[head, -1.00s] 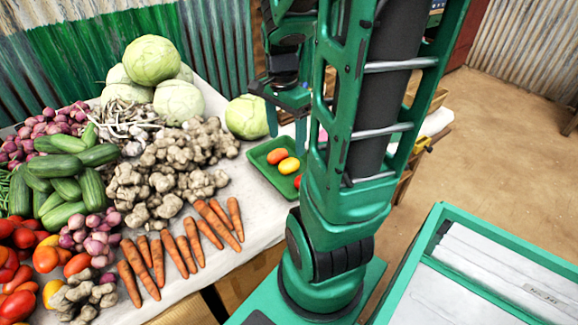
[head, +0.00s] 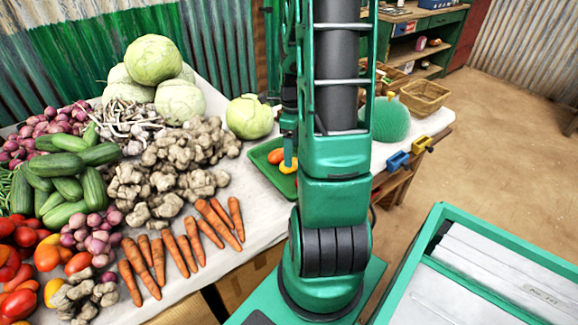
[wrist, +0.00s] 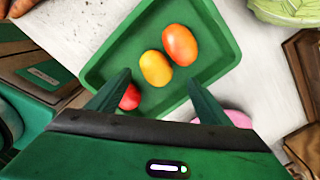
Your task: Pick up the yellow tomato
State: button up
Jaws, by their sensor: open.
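The yellow tomato (wrist: 155,68) lies in a green tray (wrist: 112,58) between an orange-red tomato (wrist: 180,45) and a red tomato (wrist: 130,97). In the head view the yellow tomato (head: 288,166) is partly covered by my gripper (head: 289,160), and the orange one (head: 276,156) is beside it. In the wrist view my gripper (wrist: 158,82) is open, with its two fingers apart over the tray. The yellow tomato shows just beyond the gap between the fingertips. Nothing is held. The red tomato is close to the left finger and partly hidden.
A pale cabbage (head: 249,117) stands behind the tray. Ginger (head: 165,165) and carrots (head: 215,222) cover the table to the left. A green round object (head: 390,120), a wicker basket (head: 425,96) and blue and yellow items (head: 398,160) are to the right.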

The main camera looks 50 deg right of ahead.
aim_at(284, 170)
jog(key=shift+a+f, duration=0.25)
jog(key=shift+f, duration=1.15)
jog(key=shift+a+f, duration=0.2)
jog(key=shift+f, duration=1.15)
jog(key=c, duration=1.2)
